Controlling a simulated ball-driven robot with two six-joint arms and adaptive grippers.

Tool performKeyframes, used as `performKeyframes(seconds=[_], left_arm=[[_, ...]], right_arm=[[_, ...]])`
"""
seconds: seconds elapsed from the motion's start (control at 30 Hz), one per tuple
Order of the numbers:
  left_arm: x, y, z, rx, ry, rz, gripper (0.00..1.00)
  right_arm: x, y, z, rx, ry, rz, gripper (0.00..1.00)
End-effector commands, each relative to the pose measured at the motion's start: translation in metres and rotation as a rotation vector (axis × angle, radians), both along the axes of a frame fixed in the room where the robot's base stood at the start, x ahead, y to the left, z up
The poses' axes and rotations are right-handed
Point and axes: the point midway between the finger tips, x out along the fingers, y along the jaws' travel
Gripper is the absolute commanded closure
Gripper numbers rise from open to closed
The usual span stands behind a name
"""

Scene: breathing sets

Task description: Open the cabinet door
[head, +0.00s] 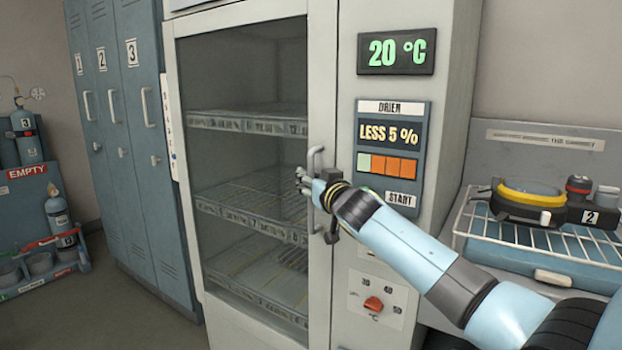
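The cabinet is a tall light-grey drying cabinet with a glass door (321,80) at the centre of the head view. The door looks closed, and empty wire shelves (250,122) show through its glass. A vertical bar handle (315,160) is on the right side of the door frame. My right gripper (304,184) is at the middle of the handle, its fingers by the bar. The wrist hides part of the handle, so I cannot tell if the fingers are closed around it. My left gripper is out of view.
A control panel (394,107) is right of the door, with a 20 °C display (396,53) above and a red knob (373,304) below. A wire rack (545,240) with a yellow-banded mask stands right. Blue lockers (120,130) and cylinders (58,211) are left.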

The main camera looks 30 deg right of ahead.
Motion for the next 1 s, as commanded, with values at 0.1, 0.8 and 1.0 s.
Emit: performKeyframes(seconds=[0.1,0.8,1.0], left_arm=[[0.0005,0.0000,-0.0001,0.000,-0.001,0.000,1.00],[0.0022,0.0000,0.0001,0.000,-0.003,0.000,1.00],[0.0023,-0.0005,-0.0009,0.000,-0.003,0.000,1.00]], right_arm=[[-0.0002,0.0001,-0.0002,0.000,0.000,0.000,0.75],[-0.0006,-0.0001,-0.0007,0.000,0.001,-0.001,1.00],[-0.0019,0.0020,-0.0017,0.000,0.002,0.000,1.00]])
